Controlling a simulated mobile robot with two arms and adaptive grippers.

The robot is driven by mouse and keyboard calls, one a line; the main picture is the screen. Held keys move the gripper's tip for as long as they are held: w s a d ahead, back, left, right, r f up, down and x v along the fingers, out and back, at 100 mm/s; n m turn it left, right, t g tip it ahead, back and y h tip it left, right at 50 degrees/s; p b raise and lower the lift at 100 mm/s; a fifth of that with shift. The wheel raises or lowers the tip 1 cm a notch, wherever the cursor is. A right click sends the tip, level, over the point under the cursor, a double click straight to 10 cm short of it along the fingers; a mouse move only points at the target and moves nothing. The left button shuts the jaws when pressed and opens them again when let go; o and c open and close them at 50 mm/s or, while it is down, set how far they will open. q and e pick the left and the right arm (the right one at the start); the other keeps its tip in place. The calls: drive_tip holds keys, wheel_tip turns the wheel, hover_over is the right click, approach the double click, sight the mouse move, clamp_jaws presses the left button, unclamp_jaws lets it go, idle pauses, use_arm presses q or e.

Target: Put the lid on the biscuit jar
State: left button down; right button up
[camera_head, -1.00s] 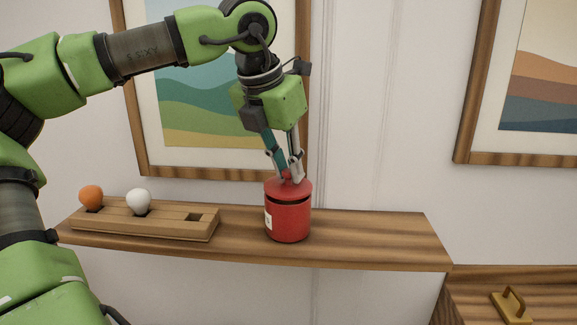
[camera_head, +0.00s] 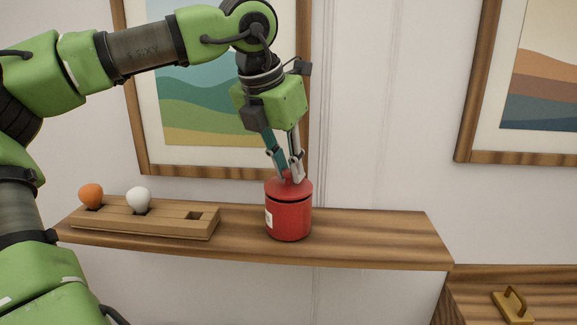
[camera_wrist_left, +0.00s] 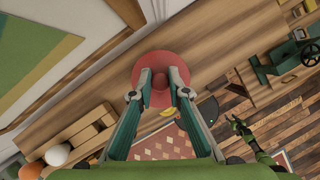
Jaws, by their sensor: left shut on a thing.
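The red biscuit jar (camera_head: 288,220) stands upright on the wooden shelf, with a pale label on its left side. The red lid (camera_head: 289,189) sits over the jar's mouth, with a thin dark line between lid and body. My left gripper (camera_head: 290,175) points down from above and is shut on the lid's knob. In the left wrist view the lid (camera_wrist_left: 160,72) is a round red disc with its knob between the two fingertips (camera_wrist_left: 160,88). The lid hides the jar there. My right gripper cannot be made out with certainty in the head view.
A wooden holder (camera_head: 150,226) with an orange ball (camera_head: 91,195) and a white ball (camera_head: 138,200) is left of the jar. The shelf (camera_head: 375,238) is clear to the right. A brass-coloured handled object (camera_head: 512,306) lies lower right. Framed pictures hang behind.

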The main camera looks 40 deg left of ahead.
idle(0.3)
use_arm(q)
drive_tip(key=c, duration=1.4)
unclamp_jaws()
drive_tip(key=shift+r+p, duration=2.4)
drive_tip(key=shift+r, duration=1.1)
drive_tip(key=shift+c, duration=0.3)
clamp_jaws()
